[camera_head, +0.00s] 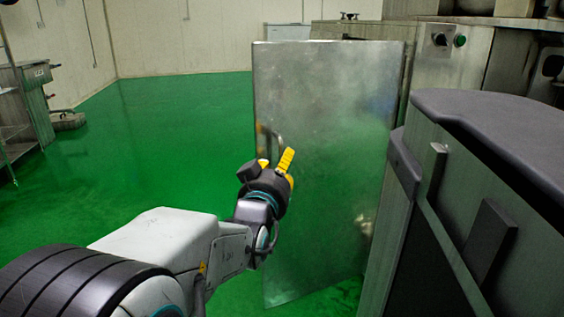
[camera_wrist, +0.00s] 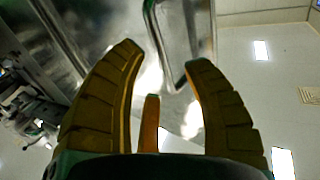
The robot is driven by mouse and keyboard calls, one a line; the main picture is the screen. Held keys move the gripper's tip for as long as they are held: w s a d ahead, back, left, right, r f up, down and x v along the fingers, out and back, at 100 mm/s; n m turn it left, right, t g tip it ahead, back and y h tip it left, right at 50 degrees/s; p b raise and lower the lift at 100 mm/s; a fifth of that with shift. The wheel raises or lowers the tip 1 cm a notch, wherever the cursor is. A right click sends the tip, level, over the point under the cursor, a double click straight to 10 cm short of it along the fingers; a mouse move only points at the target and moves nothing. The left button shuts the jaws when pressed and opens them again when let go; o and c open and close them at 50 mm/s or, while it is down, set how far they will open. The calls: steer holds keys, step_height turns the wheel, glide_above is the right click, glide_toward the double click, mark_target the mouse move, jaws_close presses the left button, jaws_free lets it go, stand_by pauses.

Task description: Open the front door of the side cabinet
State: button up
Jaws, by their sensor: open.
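The side cabinet's front door (camera_head: 335,110) is a scratched bare metal panel. It stands swung out from the cabinet body at right, with its free edge at left over the green floor. Its bar handle (camera_head: 275,138) is near that free edge. My gripper (camera_head: 276,160), with yellow fingers, is just below the handle in the picture, in front of the door. In the wrist view, the ribbed fingers are spread apart and the shiny handle (camera_wrist: 153,40) reaches down between their tips. I cannot tell whether a finger touches it. The door's lower left part is partly behind my arm.
A grey machine with a dark rounded top (camera_head: 500,115) stands close at the right. Green floor (camera_head: 170,150) is clear at left, up to a metal rack (camera_head: 30,100).

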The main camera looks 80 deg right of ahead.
steer(key=shift+w+a, duration=0.15)
steer(key=shift+a, duration=0.75)
steer(key=shift+w+a, duration=0.1)
steer(key=shift+a, duration=0.8)
